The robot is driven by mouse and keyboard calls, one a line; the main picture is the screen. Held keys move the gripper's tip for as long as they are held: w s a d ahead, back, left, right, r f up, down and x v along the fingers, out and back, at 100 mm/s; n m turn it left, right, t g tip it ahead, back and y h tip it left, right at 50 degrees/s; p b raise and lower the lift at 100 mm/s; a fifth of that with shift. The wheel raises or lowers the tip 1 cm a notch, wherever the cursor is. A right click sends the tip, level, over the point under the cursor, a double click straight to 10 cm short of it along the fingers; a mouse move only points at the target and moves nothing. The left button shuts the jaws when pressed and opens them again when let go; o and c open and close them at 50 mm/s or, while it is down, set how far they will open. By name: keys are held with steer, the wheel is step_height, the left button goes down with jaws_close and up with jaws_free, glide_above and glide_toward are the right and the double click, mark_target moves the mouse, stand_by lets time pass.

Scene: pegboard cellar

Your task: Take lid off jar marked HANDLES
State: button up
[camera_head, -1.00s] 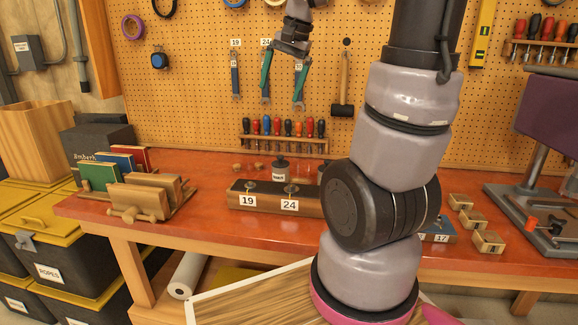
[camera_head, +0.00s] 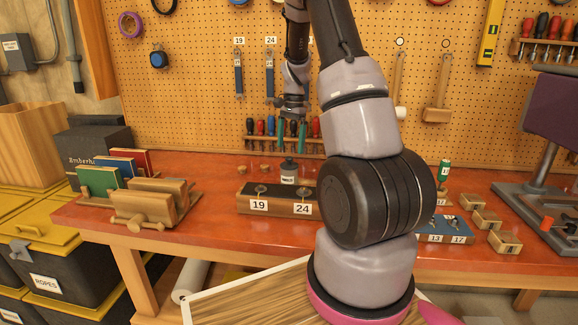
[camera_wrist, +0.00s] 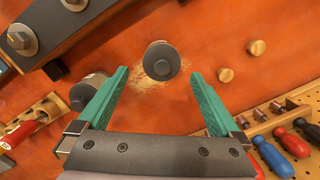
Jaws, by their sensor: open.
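A small jar (camera_head: 289,171) with a dark lid and a white label stands on the red bench, behind the block numbered 19 and 24. I cannot read its label. The wrist view shows it from above as a round dark-grey lid (camera_wrist: 161,62). My gripper (camera_head: 292,140) is open and empty above this jar. In the wrist view, its teal fingers (camera_wrist: 160,77) point down, one on each side of the lid and apart from it. A second jar (camera_wrist: 90,90) shows beside the left finger, partly covered by it; my arm hides it in the head view.
The numbered block (camera_head: 270,202) with metal pegs stands in front of the jar. Two small wooden knobs (camera_wrist: 225,75) lie beside it. A screwdriver rack (camera_head: 262,144) is behind, along the pegboard. A book rack (camera_head: 150,210) stands at left.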

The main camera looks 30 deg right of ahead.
mark_target(289, 157)
step_height(289, 157, down, 6)
steer(key=shift+w+a+r, duration=0.1)
steer(key=shift+w+a, duration=0.05)
stand_by(0.3)
